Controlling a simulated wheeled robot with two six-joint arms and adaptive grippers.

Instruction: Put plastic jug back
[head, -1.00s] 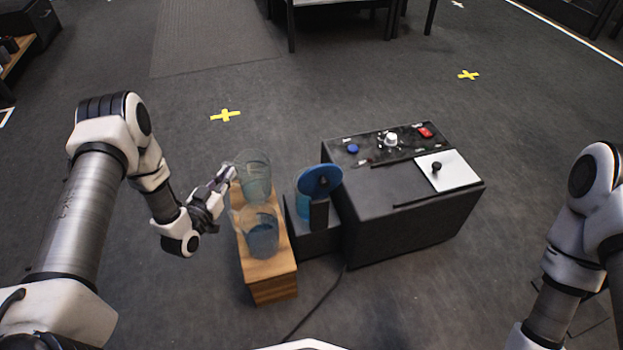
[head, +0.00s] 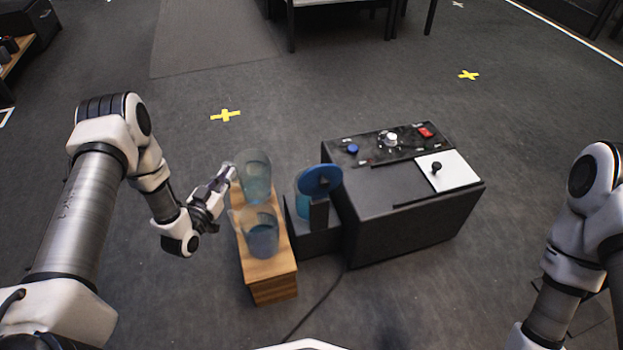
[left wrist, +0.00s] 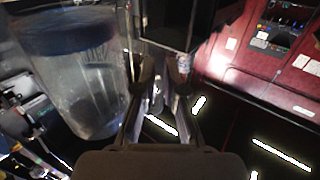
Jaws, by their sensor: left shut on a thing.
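Two clear plastic jugs with bluish contents are at the wooden block (head: 268,272). The rear jug (head: 256,180) is at the block's far end, and the front jug (head: 262,235) stands nearer me. My left gripper (head: 229,172) is at the left side of the rear jug, shut on it, seemingly at its handle. I cannot tell whether this jug's base touches the block. In the left wrist view my fingers (left wrist: 162,85) are close together, with a large clear jug (left wrist: 80,75) to their left. My right gripper is out of view.
A black stand with a blue disc (head: 321,180) and a bluish container is right of the block. Beside it is a dark console (head: 410,215) with blue, white and red controls. A cable runs over the floor. The floor left of the block is clear.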

